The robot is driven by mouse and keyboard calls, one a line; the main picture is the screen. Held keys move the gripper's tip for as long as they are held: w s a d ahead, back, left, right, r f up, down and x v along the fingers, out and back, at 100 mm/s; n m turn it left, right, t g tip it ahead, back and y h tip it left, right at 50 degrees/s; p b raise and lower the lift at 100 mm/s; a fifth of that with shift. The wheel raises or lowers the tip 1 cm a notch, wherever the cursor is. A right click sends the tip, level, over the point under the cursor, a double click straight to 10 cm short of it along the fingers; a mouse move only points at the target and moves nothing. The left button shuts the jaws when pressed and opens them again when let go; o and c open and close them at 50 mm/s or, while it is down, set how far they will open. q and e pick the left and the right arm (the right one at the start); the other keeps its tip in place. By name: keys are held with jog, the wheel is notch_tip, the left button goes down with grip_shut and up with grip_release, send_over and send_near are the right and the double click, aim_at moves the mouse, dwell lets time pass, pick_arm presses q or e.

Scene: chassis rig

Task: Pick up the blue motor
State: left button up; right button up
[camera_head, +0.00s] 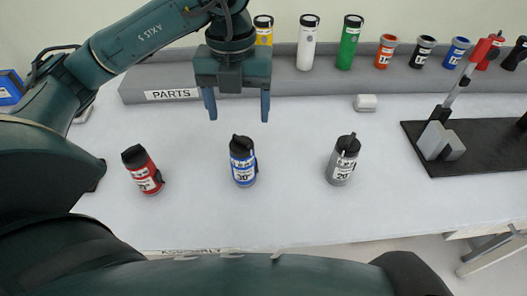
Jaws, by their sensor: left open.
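The blue motor (243,164) is a blue cylinder with a black top and a white label. It stands upright on the pale table, between a red motor (142,171) on the left and a grey motor (342,162) on the right. My left gripper (238,112) points down with its two blue fingers wide apart. It is open and empty, and in the picture its fingertips show just above and behind the blue motor's top, not touching it. My right gripper is not in view.
A grey parts rack (385,82) at the back holds several coloured cylinders. A small white block (365,103) lies in front of it. A black plate (478,150) with a grey and red fixture is at the right. The table's front middle (290,220) is clear.

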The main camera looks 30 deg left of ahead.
aim_at(240, 145)
pick_arm(q)
jog(key=shift+a+f, duration=0.15)
jog(key=shift+f, duration=0.3)
notch_tip(240, 145, down, 6)
jog(key=shift+s+f+b, duration=0.15)
jog(key=shift+b, duration=0.35)
jog(key=shift+f+p, duration=0.3)
jog(key=shift+f, duration=2.55)
jog(key=c, duration=1.4)
jog(key=shift+r, duration=0.1)
